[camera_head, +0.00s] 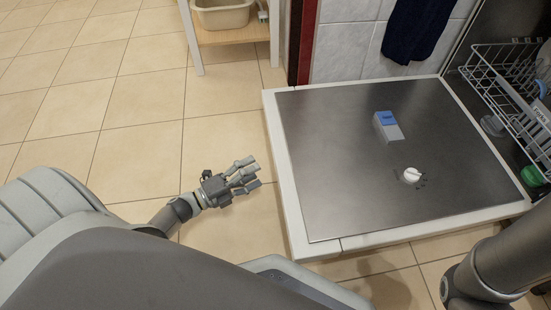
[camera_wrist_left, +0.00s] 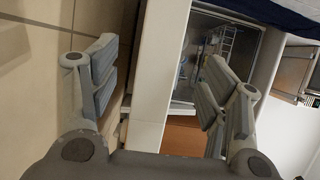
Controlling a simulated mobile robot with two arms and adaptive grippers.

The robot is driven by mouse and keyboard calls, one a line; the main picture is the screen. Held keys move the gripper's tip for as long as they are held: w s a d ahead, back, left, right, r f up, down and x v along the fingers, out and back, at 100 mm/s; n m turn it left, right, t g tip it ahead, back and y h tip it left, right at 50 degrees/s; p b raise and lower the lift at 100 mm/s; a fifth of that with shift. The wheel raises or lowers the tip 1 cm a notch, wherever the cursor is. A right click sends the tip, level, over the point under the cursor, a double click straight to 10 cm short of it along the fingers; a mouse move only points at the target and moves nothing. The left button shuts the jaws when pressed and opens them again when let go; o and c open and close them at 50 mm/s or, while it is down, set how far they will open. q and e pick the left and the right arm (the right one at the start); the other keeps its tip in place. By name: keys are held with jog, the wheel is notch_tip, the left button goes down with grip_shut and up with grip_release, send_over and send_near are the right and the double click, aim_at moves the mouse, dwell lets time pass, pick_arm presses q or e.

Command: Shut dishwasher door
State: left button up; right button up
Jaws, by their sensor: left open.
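The dishwasher door (camera_head: 340,150) is folded down flat, its steel inner face upward, with a white rim around it. A detergent dispenser (camera_head: 388,126) with a blue part and a white knob (camera_head: 411,175) sit on it. My left gripper (camera_head: 247,172) is open, just left of the door's left edge and apart from it in the head view. In the left wrist view, the white door edge (camera_wrist_left: 151,80) shows between the open fingers (camera_wrist_left: 160,85). My right arm shows at the lower right of the head view; its gripper is out of view.
A wire dish rack (camera_head: 507,95) with dishes is at the right, by the dishwasher opening. A wooden stand (camera_head: 235,36) holding a beige tub (camera_head: 223,14) is at the top. A dark cloth (camera_head: 418,28) hangs by the tiled wall. The tiled floor (camera_head: 90,110) at left is clear.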

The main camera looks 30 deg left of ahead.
aim_at(278, 160)
pick_arm(q)
jog(key=b+x, duration=0.3)
jog(key=x, duration=0.5)
jog(key=shift+w+d, duration=0.15)
jog(key=shift+w, duration=0.1)
jog(key=shift+w+d+r+b, duration=0.1)
jog(key=shift+w+d+b, duration=0.1)
jog(key=shift+w+b, duration=0.1)
jog(key=shift+c, duration=0.3)
jog(key=c, duration=1.2)
jog(key=shift+c, duration=0.2)
